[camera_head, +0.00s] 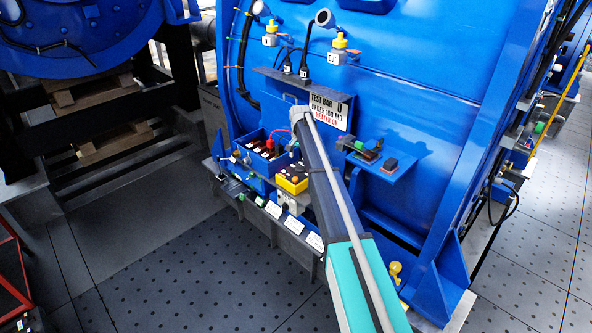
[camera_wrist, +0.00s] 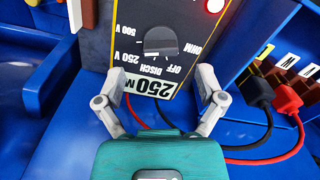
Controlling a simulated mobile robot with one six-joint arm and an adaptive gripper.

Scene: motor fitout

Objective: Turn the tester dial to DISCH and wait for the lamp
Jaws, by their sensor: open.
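The tester shows in the wrist view as a dark panel (camera_wrist: 112,50) with white lettering and yellow edges. Its dark round dial (camera_wrist: 160,42) sits among the marks OFF, DISCH, 250 V, 500 V and OHM; I cannot tell surely which mark it points at. A red lamp (camera_wrist: 214,5) near the top edge is lit. My gripper (camera_wrist: 158,78) is open and empty, its two grey fingers spread on either side of the tester's lower end, below the dial in the picture. In the head view the yellow tester (camera_head: 292,186) is partly hidden by my arm; my gripper cannot be made out there.
Black (camera_wrist: 258,90) and red (camera_wrist: 287,97) plugs with leads lie right of the tester in the wrist view. In the head view, a blue box (camera_head: 246,141) stands left of the tester. White cards (camera_head: 273,210) line the front ledge. A blue shelf (camera_head: 402,169) with small parts is at right.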

